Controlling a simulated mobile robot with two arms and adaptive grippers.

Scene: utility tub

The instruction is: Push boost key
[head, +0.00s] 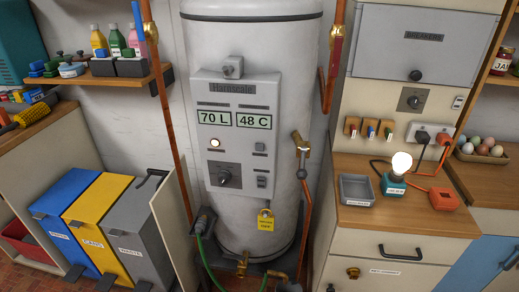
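The white water heater (250,80) stands upright in the middle of the head view. Its grey control panel (210,90) shows two displays, reading "70 L" (215,118) and "48 C" (254,121). Below them are a lit round lamp (215,143) and a small square grey key (259,147). Lower down are a dark knob (224,176) and a small rocker switch (262,181). The small labels are too blurred to read, so I cannot tell for certain which control is the boost key. Neither gripper is in view, and nothing covers the panel.
Copper pipes (163,110) run beside the tank, and a tap (301,145) sticks out at its right. A yellow tag (266,220) hangs below the panel. Bins (95,200) stand left; a wooden counter (420,216) with a lit bulb (401,163) stands right. The space before the panel is clear.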

